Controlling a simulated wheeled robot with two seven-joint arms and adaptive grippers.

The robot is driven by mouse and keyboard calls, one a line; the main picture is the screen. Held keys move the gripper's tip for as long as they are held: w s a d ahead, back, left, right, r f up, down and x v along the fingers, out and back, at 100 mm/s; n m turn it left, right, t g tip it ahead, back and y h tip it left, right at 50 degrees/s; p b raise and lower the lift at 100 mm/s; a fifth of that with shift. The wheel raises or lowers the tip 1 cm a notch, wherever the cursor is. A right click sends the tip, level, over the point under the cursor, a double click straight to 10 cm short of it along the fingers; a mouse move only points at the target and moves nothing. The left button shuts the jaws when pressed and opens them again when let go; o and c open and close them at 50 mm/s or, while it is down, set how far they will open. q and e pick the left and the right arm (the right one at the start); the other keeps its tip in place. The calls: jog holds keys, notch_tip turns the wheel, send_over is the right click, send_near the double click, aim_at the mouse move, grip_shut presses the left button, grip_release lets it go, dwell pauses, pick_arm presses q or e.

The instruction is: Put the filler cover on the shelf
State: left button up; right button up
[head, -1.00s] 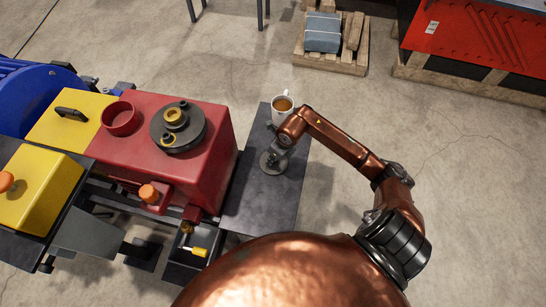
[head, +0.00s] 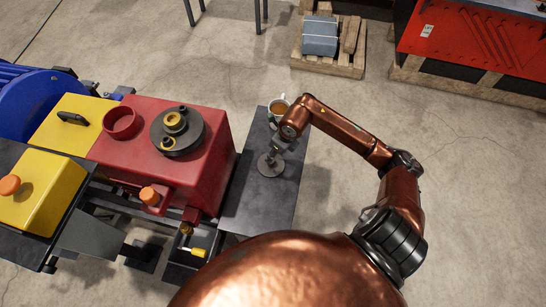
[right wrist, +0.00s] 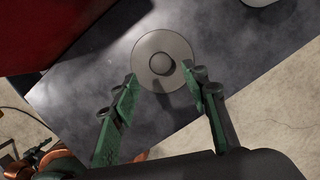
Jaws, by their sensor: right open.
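The filler cover is a round grey disc with a knob (head: 270,165). It lies flat on the dark grey shelf (head: 248,205) beside the red gearbox housing. In the right wrist view the cover (right wrist: 178,46) is ahead of my right gripper (right wrist: 162,78), near the middle top. My right gripper (head: 273,154) is open and empty, with its green-padded fingers apart on either side of the cover's near edge. The knob is between the fingertips and free of them.
A white mug (head: 278,107) with brown liquid stands at the shelf's far end, close to my right arm. The red housing (head: 215,160) rises along the shelf's left side. A yellow-handled tool (head: 193,251) lies near the front.

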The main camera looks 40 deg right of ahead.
jog(key=v, duration=0.3)
jog(key=shift+s+r+p, duration=0.15)
jog(key=shift+r+p, duration=0.15)
jog(key=shift+r, duration=0.1)
